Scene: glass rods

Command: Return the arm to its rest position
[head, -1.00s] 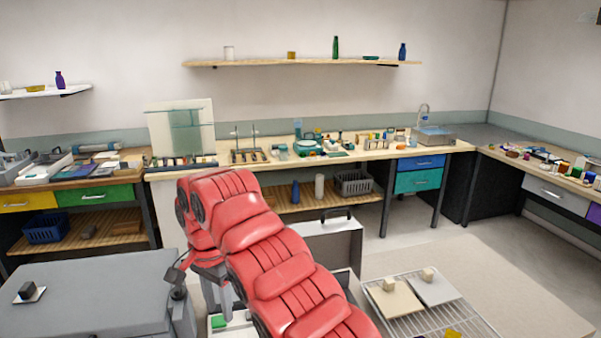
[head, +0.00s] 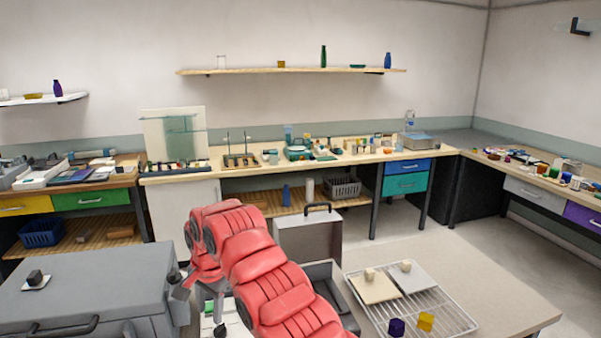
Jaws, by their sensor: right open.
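My red padded right arm rises from the bottom middle of the head view, bends at the top and comes back down on its left side. My right gripper (head: 202,306) hangs below that bend, pointing down, beside the grey cabinet (head: 85,285). Its dark fingers are apart and I see nothing between them. A white surface with a green piece shows behind and below the fingers; I cannot tell whether they touch it. My left arm and gripper are not in view.
A wire rack (head: 440,312) at the lower right carries two pale plates, a purple cube (head: 396,327) and a yellow cube (head: 425,321). A grey case (head: 308,238) stands right behind my arm. The back bench (head: 345,155) holds glassware and stands. Open floor lies at the right.

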